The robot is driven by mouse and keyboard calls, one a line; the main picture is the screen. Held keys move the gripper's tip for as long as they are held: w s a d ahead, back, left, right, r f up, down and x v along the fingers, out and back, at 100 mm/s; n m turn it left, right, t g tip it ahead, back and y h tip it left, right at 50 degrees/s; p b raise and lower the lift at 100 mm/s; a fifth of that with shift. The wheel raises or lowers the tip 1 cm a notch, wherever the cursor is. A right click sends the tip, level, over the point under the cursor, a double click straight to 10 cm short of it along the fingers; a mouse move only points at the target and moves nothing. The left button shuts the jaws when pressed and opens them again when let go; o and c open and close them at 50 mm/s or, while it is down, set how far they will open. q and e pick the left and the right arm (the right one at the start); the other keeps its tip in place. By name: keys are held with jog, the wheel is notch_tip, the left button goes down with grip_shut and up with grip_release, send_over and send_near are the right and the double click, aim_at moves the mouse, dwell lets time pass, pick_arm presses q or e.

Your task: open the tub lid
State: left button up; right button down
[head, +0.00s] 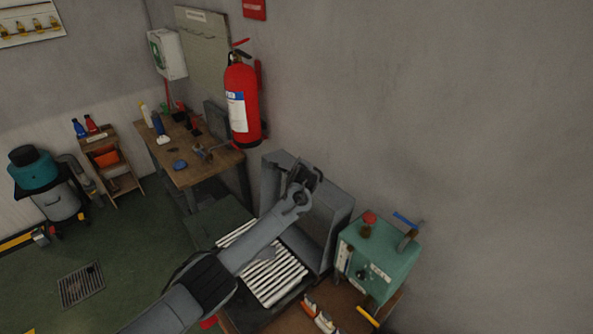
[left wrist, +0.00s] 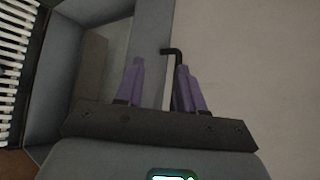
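The tub (head: 262,312) is a low dark box with several white slats across its top, below the middle of the head view. Its grey, hollow lid (head: 337,222) stands raised at the tub's back, near the wall. My left gripper (head: 303,174) is at the lid's upper edge and partly hides the lid. In the left wrist view, its two purple fingers (left wrist: 158,84) are apart, with the grey lid (left wrist: 152,30) behind them. A black hooked handle (left wrist: 172,62) shows between the fingers, close to the right one; I cannot tell whether they touch. My right gripper is not in view.
A green machine (head: 378,258) with a red button stands right of the lid. A wooden workbench (head: 205,172) with small items is behind on the left, and a red fire extinguisher (head: 243,105) hangs above it. The wall is close behind the lid.

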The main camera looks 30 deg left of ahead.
pick_arm(q)
jog(key=v, duration=1)
jog(key=shift+s+d, duration=0.25)
jog(key=shift+s, duration=0.05)
jog(key=shift+r, duration=0.15)
